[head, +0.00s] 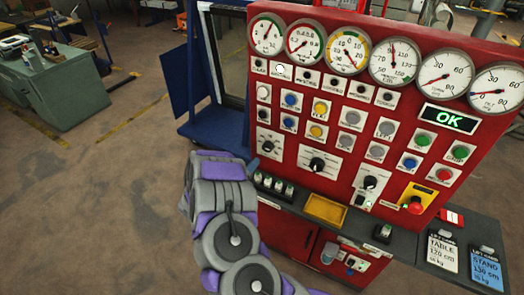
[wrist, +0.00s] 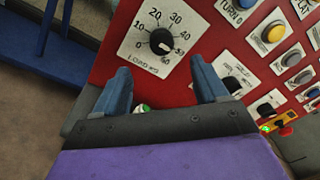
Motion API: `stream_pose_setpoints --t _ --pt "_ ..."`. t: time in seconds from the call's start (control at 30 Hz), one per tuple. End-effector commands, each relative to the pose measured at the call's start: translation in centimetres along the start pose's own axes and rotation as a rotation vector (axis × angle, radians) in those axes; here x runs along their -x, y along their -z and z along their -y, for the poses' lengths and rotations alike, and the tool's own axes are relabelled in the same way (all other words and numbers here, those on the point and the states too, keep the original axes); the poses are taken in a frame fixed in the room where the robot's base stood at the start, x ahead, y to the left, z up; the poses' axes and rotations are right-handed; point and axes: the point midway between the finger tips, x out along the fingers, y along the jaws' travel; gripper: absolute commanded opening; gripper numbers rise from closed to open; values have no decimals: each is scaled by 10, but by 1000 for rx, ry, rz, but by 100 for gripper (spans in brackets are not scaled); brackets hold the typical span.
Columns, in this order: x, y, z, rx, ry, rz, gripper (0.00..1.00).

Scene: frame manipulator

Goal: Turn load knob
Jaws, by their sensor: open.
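The load knob (wrist: 162,41) is a round black knob on a white plate in the wrist view, with a scale marked from 0 to 60. Its white pointer mark faces the lower right, around 50 to 60. In the head view it appears to be the leftmost knob (head: 268,147) on the red panel. My gripper (wrist: 161,72) is open, its two blue fingers spread apart below the knob in the wrist view, with nothing between the tips. The fingers appear apart from the knob. In the head view my gripper (head: 253,166) is just below the panel's left knob, mostly hidden by my arm.
The red panel (head: 336,190) carries gauges, buttons and other knobs (head: 317,163). A dark ledge with switches (head: 272,185) and a yellow tray (head: 325,210) juts out below. A red emergency button (head: 414,205) is at right. The floor to the left is open.

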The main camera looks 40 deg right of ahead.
Motion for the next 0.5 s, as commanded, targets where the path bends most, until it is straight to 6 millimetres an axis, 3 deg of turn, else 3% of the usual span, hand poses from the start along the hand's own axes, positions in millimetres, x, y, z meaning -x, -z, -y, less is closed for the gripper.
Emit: stream_pose_setpoints --t 0.2,0.5 --pt "-45 3 1 3 2 -2 73" --pt "-87 0 0 2 3 1 73"
